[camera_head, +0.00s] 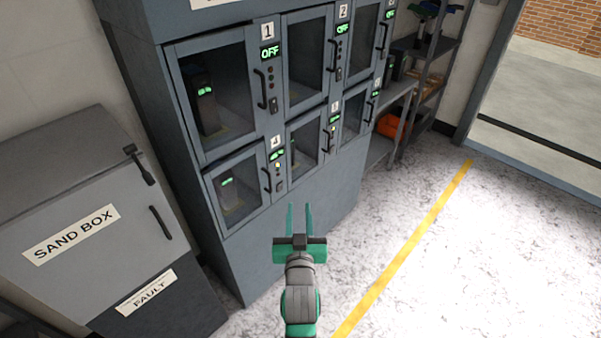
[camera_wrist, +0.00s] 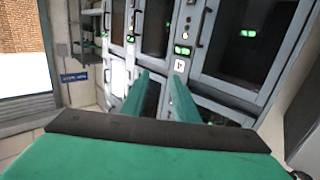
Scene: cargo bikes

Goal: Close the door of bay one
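A dark unit with a green readout (camera_head: 205,92) stands behind the glass. The door looks shut or nearly so; I cannot tell if a small gap is left. My gripper (camera_head: 299,207) is open and empty, in front of the cabinet's lower part, below and right of bay one. In the wrist view its fingers (camera_wrist: 160,78) are apart.
Bay four's door (camera_head: 238,188) and several other glazed doors with handles surround bay one. A grey sand box (camera_head: 75,225) stands at the left. A shelf rack (camera_head: 425,65) stands beyond the cabinet. The floor right of the cabinet is clear, crossed by a yellow line (camera_head: 410,246).

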